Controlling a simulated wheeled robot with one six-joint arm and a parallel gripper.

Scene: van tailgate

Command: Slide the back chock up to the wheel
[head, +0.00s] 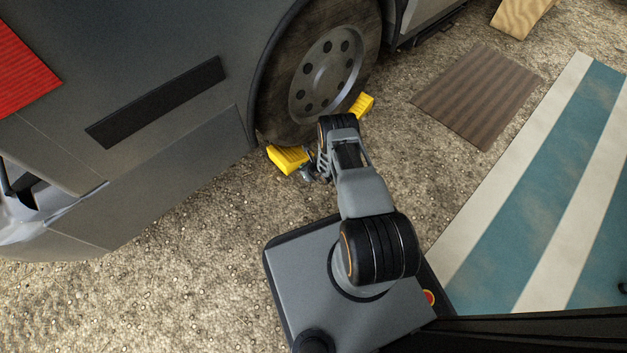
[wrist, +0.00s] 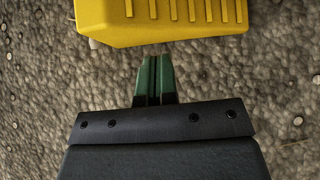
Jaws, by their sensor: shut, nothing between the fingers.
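The van's wheel (head: 325,75) is a dark tyre with a grey rim standing on the gravel. A yellow chock (head: 287,158), the back one, lies on the ground by the left side of the tyre; whether it touches the tyre is unclear. A second yellow chock (head: 364,103) sits at the tyre's right side. My gripper (head: 309,173) is low beside the back chock, partly hidden by my arm. In the wrist view, the ribbed back chock (wrist: 165,22) fills the top. My gripper's green fingers (wrist: 155,60) are shut and empty, their tips just short of its near edge.
The grey van body (head: 150,150) rises to the left and above. A brown ribbed mat (head: 478,95) and a blue-and-white striped mat (head: 545,200) lie to the right. A wooden block (head: 522,15) stands at the top right. Open gravel (head: 170,290) lies at the lower left.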

